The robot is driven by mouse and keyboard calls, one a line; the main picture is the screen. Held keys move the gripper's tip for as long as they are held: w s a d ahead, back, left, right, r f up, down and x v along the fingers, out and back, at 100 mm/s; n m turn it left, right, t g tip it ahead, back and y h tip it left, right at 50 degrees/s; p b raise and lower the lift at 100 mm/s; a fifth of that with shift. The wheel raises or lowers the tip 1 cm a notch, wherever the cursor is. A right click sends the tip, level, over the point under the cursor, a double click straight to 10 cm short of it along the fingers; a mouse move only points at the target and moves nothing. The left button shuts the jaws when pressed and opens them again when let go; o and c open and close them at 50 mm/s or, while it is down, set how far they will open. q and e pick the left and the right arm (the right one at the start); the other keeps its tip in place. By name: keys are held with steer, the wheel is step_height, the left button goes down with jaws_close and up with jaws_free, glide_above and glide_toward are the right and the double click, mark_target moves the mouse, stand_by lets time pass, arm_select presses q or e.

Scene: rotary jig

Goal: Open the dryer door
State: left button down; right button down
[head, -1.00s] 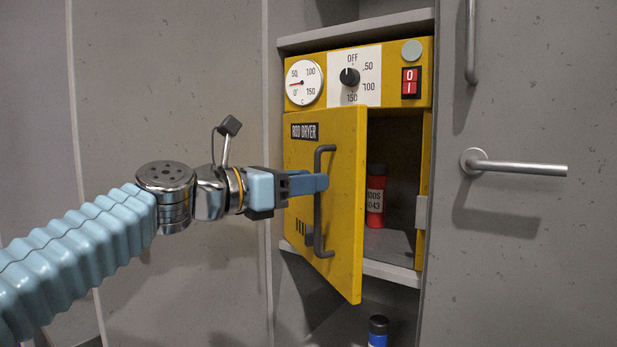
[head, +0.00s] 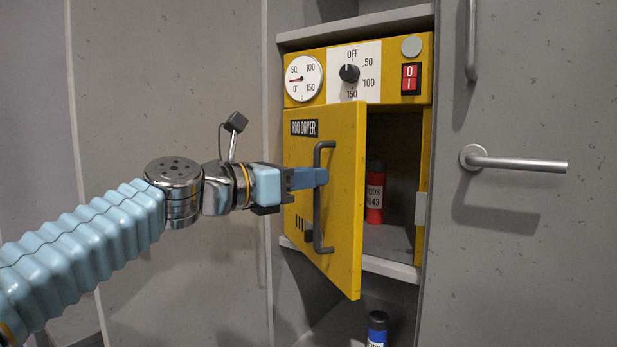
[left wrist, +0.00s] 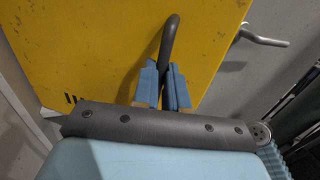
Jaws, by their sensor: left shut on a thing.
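The yellow rod dryer (head: 392,98) sits in a grey cabinet, with a gauge, a dial and a red switch on its panel. Its yellow door (head: 345,225) stands partly open, with the free edge swung out and a gap at the right. The dark door handle (head: 318,222) is a vertical bar on the door's front; it also shows in the left wrist view (left wrist: 169,38). My left gripper (head: 318,178) is shut on the handle, its blue fingers on either side of the bar in the left wrist view (left wrist: 163,85). My right gripper is in neither view.
A red canister (head: 375,195) stands inside the dryer. A blue canister (head: 377,330) with a dark cap stands on the shelf below. A grey cabinet door at the right carries a metal lever handle (head: 520,164). Free room lies in front of the left cabinet panel (head: 180,100).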

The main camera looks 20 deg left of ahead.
arm_select(q)
steer(key=s+a+p, duration=0.1)
steer(key=s+a, duration=0.2)
steer(key=a, duration=0.8)
steer(key=shift+r, duration=0.15)
steer(key=c, duration=1.2)
jaws_free()
steer(key=shift+w+d, duration=0.1)
steer(key=shift+w, duration=0.15)
steer(key=shift+o, duration=0.2)
